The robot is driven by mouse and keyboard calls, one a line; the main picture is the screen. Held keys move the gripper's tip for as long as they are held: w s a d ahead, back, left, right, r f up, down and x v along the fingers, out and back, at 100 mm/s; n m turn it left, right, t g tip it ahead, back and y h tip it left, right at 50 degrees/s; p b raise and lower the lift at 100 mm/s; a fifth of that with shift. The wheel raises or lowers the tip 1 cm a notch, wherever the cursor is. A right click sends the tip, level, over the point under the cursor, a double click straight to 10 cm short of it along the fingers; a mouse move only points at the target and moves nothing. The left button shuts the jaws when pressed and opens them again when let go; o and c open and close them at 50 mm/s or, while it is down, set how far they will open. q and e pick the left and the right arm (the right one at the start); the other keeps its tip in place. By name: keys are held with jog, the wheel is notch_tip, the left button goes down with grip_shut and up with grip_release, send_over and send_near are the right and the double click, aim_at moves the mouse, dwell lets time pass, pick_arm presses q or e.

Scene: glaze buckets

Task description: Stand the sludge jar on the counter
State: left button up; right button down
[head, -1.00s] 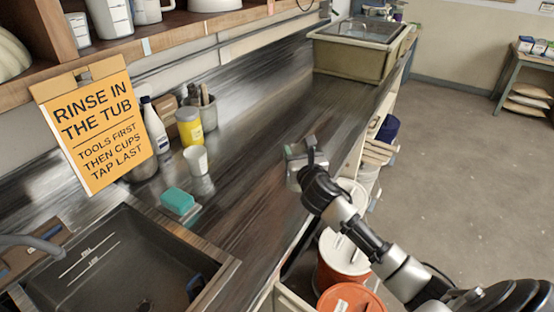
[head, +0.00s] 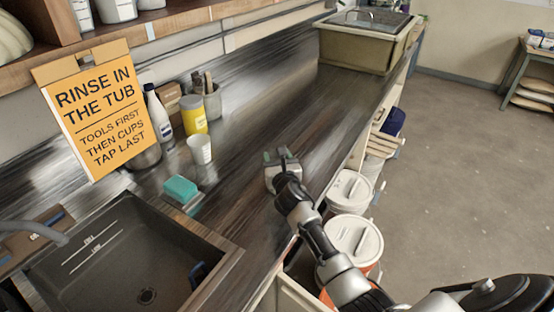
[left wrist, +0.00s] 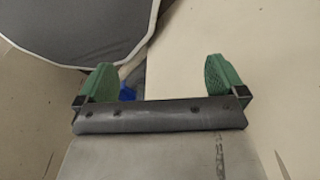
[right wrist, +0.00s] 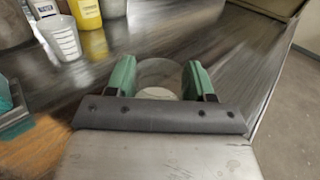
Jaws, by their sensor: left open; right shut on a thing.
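My right gripper (head: 281,155) is over the dark counter (head: 255,125), to the right of the white cup. In the right wrist view the gripper (right wrist: 163,82) is shut on a clear, round jar (right wrist: 158,73) with pale material low inside, which I take for the sludge jar. The gripper hides most of the jar in the head view. I cannot tell whether its base touches the counter. My left gripper (left wrist: 160,85) is open and empty in the left wrist view, near beige surfaces, and is out of the head view.
A white cup (head: 200,150), yellow container (head: 193,115), white bottle (head: 157,112) and teal sponge (head: 181,189) stand left of the right gripper. Lidded buckets (head: 352,238) stand below the counter's edge.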

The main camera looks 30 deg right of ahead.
jog(key=shift+r, duration=0.15)
jog(key=shift+d, duration=0.1)
jog(key=shift+c, duration=2.1)
grip_release()
jog(key=shift+s+f, duration=0.1)
jog(key=shift+f, duration=0.1)
jog(key=shift+r, duration=0.1)
jog(key=v, duration=1.2)
jog(key=shift+b, duration=0.3)
